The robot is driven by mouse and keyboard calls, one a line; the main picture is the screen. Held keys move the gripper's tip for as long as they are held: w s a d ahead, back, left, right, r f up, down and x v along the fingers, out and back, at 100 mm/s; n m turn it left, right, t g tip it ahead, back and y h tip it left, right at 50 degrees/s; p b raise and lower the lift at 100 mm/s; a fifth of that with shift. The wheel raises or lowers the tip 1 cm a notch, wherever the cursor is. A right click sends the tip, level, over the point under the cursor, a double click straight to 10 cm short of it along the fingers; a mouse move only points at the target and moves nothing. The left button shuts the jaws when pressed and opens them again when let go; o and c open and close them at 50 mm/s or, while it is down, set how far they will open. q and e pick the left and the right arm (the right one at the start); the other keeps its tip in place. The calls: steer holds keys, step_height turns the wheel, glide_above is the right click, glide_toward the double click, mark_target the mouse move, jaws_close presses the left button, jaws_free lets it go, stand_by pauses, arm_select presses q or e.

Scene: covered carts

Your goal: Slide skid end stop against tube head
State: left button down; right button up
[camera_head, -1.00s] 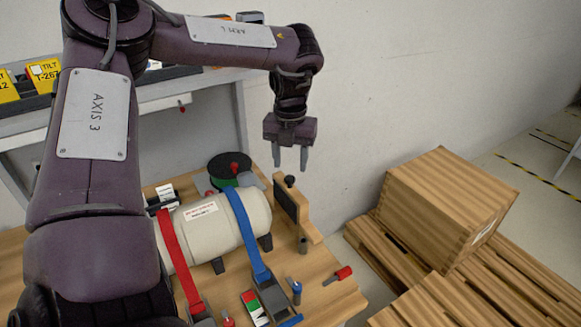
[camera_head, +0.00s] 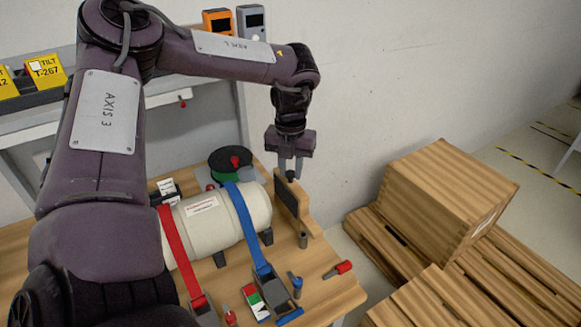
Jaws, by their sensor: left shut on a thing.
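The tube (camera_head: 218,219) is a cream cylinder lying on the wooden skid under a red strap (camera_head: 178,252) and a blue strap (camera_head: 244,225). Its rounded head faces right. The end stop (camera_head: 288,203) is a wooden upright with a dark pad facing the head, and a narrow gap seems to show between them. My left gripper (camera_head: 291,172) points down over the end stop, its fingers shut on the dark knob (camera_head: 291,175) on top. My right gripper is not in view.
A red-handled tool (camera_head: 339,269), a blue-topped piece (camera_head: 295,284) and a red-green-white card (camera_head: 256,302) lie in front of the tube. A reel (camera_head: 229,163) stands behind it. A wooden crate (camera_head: 437,200) on pallets stands at right.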

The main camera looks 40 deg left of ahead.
arm_select(q)
steer(key=shift+s+a, duration=0.15)
steer(key=shift+s, duration=0.15)
steer(key=shift+s+a, duration=0.15)
steer(key=shift+s, duration=0.45)
steer(key=shift+s+a, duration=0.15)
steer(key=shift+s, duration=0.4)
steer(key=c, duration=1.2)
jaws_free()
steer(key=shift+o, duration=0.2)
steer(key=shift+r, duration=0.15)
